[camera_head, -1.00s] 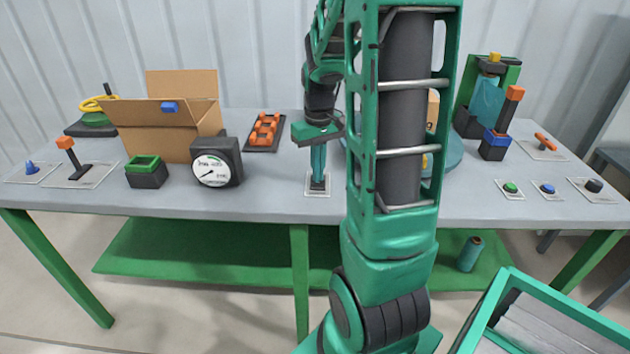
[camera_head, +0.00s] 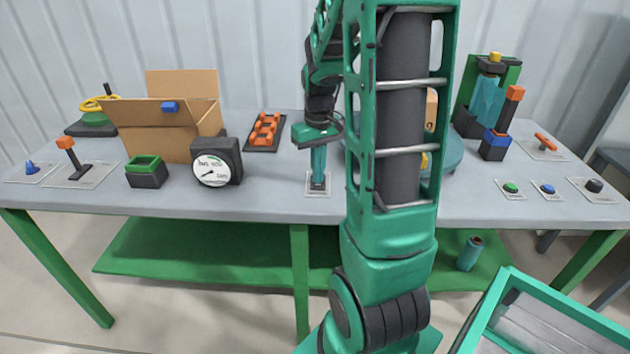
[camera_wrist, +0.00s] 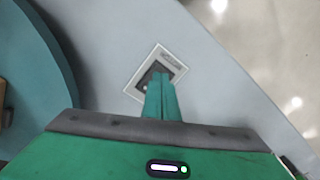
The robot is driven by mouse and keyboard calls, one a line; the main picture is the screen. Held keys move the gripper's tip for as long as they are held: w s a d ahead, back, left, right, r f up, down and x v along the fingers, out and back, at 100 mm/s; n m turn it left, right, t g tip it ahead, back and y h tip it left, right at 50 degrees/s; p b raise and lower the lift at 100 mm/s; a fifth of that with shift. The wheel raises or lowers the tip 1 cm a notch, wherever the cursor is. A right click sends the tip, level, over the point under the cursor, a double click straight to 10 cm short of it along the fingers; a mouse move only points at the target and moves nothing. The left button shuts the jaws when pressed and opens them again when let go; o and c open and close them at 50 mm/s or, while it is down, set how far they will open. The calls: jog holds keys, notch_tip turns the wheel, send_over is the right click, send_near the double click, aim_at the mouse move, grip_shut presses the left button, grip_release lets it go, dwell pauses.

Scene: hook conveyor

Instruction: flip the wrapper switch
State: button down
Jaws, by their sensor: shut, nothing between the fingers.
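A switch plate (camera_head: 311,193) with a light border lies flat on the grey table near its front edge, and it also shows in the wrist view (camera_wrist: 136,90). A dark switch part sits in its middle. My gripper (camera_head: 318,186) points down with its teal fingers shut and empty, right at this switch. In the wrist view the fingertips (camera_wrist: 161,80) overlap the dark part and hide some of it. I cannot tell whether they touch it or which way the switch is tipped. The small label on the plate is not readable.
A gauge (camera_head: 216,162), a green-rimmed box (camera_head: 147,172) and an open carton (camera_head: 155,135) stand to the left. An orange-piece tray (camera_head: 265,131) lies behind. Green (camera_head: 511,188) and blue (camera_head: 548,188) buttons and a black knob (camera_head: 594,186) sit right. A teal turntable (camera_wrist: 40,60) is near the gripper.

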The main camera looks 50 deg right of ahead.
notch_tip(320, 180, up, 6)
jog(key=shift+r, duration=0.25)
dwell(0.5)
dwell(0.5)
jog(key=s+a+m, duration=0.1)
jog(key=s+a, duration=0.4)
jog(key=s, duration=0.4)
jog(key=s+a+m, duration=0.1)
jog(key=s+a, duration=0.5)
jog(key=s, duration=0.2)
jog(key=shift+s+a+f+m, duration=0.25)
jog(key=shift+s+m, duration=0.15)
